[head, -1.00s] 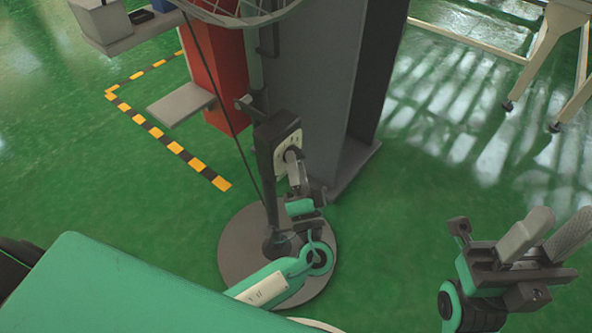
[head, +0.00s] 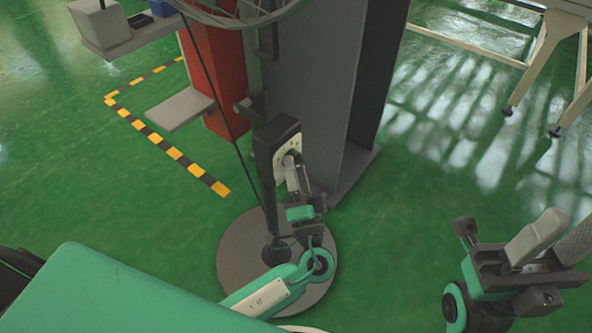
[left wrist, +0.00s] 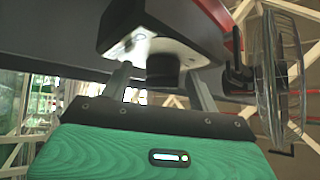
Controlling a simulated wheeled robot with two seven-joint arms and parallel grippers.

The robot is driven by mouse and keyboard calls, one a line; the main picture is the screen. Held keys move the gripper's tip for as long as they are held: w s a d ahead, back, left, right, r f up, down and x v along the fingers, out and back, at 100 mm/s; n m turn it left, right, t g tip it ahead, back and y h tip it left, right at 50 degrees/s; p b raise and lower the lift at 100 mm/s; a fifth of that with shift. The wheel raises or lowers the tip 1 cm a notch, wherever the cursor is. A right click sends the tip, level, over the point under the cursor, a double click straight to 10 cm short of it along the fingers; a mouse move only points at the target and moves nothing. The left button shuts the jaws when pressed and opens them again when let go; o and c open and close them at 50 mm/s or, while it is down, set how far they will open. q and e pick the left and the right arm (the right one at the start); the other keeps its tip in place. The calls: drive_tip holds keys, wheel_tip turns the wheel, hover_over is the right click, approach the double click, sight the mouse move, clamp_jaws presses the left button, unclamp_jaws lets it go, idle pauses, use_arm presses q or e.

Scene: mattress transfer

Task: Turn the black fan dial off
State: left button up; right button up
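The black fan dial (left wrist: 162,70) sticks out of the pale face of the fan's control box (left wrist: 150,42) in the left wrist view. My left gripper (left wrist: 161,84) is open, with one finger on each side of the dial. A gap shows on both sides of the dial, so the fingers look apart from it. In the head view my left gripper (head: 291,160) is at the control box (head: 266,138) on the fan pole and hides the dial. My right gripper (head: 553,238) is open and empty at the right, far from the fan.
The fan's round grey base (head: 235,245) stands on the green floor. The fan cage (head: 235,14) is at the top edge. A grey panel (head: 318,75) and a red column (head: 222,85) stand behind the pole. Open floor lies to the right.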

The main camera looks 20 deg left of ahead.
use_arm(q)
drive_tip(key=v, duration=1.3)
drive_tip(key=shift+s+d+f+p, duration=0.2)
drive_tip(key=shift+s+f+p, duration=0.05)
drive_tip(key=shift+p, duration=0.15)
